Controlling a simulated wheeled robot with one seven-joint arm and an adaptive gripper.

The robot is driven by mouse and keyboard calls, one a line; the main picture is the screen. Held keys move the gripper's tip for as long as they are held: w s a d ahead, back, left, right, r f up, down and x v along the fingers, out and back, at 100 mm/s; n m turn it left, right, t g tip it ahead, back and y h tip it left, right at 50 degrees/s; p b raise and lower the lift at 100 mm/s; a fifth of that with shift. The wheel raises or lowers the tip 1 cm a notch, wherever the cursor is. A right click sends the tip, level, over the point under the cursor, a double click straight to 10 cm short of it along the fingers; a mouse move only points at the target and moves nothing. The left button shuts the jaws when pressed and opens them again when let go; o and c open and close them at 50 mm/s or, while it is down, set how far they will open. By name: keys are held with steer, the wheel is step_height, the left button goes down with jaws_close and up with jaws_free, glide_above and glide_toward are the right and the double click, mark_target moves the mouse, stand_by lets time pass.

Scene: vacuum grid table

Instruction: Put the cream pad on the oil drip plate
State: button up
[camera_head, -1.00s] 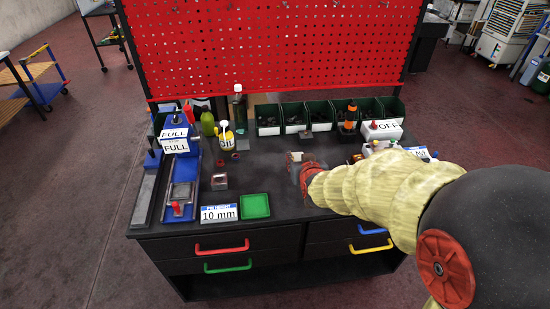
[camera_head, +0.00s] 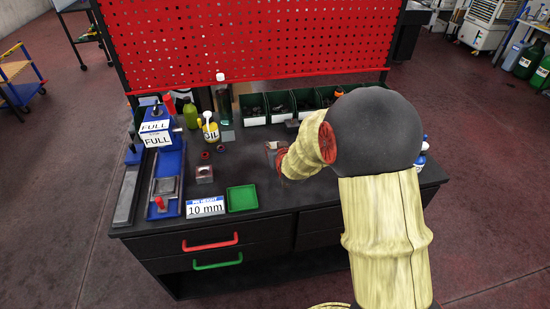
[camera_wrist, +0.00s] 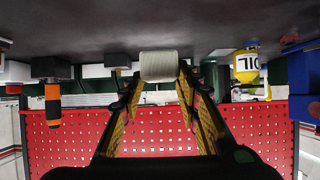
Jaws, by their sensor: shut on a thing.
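The cream pad (camera_wrist: 159,66) is a short, pale cylinder held between the fingertips of my gripper (camera_wrist: 158,80) in the wrist view. In the head view the pad (camera_head: 271,146) is a small pale shape at the tip of my gripper (camera_head: 278,158), over the middle of the dark bench top. My gripper is shut on it, and my arm hides part of the bench to the right. A green square tray (camera_head: 242,198) lies near the front edge, left of my gripper. I cannot tell for sure which item is the oil drip plate.
The yellow OIL can (camera_head: 210,130) and a metal block (camera_head: 204,174) stand left of my gripper. A blue fixture (camera_head: 168,180) and the 10 mm sign (camera_head: 205,207) are farther left. Green bins (camera_head: 253,112) line the back below the red pegboard (camera_head: 250,45).

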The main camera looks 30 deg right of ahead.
steer(key=shift+w+d+f+b, duration=0.15)
steer(key=shift+w+f, duration=0.3)
steer(key=shift+f, duration=0.15)
steer(key=shift+w+d+f+b, duration=0.1)
steer(key=shift+w+f+b, duration=0.05)
steer(key=shift+w+f, duration=0.4)
steer(key=shift+f+b, duration=0.4)
steer(key=shift+f, duration=1.1)
steer(key=shift+s, duration=0.1)
steer(key=shift+f, duration=0.15)
steer(key=o, duration=1)
steer(key=shift+o, duration=0.2)
